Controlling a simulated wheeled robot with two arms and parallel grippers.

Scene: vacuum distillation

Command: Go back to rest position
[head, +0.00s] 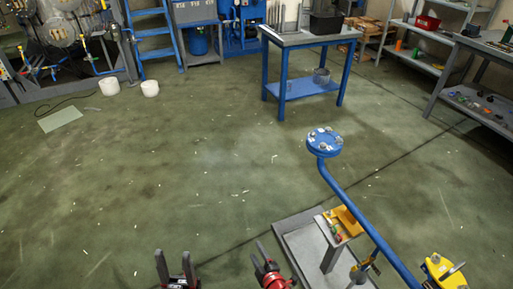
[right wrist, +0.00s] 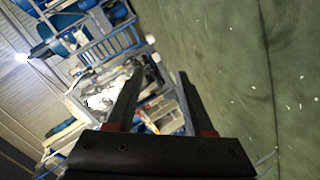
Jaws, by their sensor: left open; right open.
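My left gripper (head: 173,256) shows at the bottom of the head view, its two dark fingers apart with nothing between them. My right gripper (head: 258,254) is to the right of it, open, with a red body behind its fingers. In the right wrist view the right gripper (right wrist: 158,88) has its two dark fingers spread and empty. Both grippers appear over the green floor in the head view, and neither touches any object that I can see.
A blue-legged table (head: 310,38), shelves (head: 418,32) and a blue ladder (head: 153,40) stand farther back. The middle floor is clear.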

